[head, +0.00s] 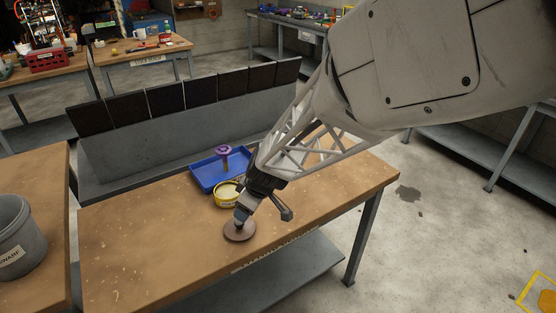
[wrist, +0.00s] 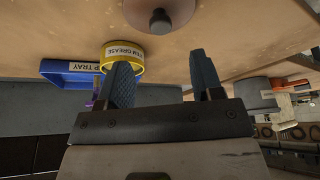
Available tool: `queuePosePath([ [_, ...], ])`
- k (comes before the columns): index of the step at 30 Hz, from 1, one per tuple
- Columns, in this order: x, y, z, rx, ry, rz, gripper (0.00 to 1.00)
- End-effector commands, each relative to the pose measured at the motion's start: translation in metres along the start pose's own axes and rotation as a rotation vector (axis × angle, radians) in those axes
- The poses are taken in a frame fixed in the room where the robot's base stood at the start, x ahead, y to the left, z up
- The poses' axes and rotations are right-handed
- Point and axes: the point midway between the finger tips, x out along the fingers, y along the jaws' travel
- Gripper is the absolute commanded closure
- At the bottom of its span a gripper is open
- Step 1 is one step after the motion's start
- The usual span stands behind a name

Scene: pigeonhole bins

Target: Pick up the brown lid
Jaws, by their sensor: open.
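The brown lid (head: 240,232) lies flat on the wooden workbench near its front edge. It is round with a knob in the middle; in the wrist view the lid (wrist: 178,8) is cut off by the top edge, and its dark knob (wrist: 160,21) points towards me. My gripper (head: 241,216) is tilted down just above the lid in the head view. In the wrist view my gripper (wrist: 162,62) is open, its two blue fingers apart with nothing between them. The knob lies beyond the fingertips, roughly in line with the gap. My gripper hides part of the lid in the head view.
A yellow grease tub (head: 227,195) stands behind the lid, close to my gripper. Behind it is a blue tray (head: 206,172) with a purple object (head: 223,154). A grey bucket (head: 12,235) is at far left. The bench (head: 150,240) is clear left of the lid.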

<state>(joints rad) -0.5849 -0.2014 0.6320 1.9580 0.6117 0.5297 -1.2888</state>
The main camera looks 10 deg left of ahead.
Motion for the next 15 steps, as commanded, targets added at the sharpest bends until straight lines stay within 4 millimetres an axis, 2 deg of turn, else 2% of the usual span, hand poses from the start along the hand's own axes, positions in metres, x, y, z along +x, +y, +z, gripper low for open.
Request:
queuePosePath([
  [9,0.022,0.0,0.001,0.001,-0.001,-0.001,0.4],
  [15,0.026,0.0,0.001,0.001,0.0,0.0,0.4],
])
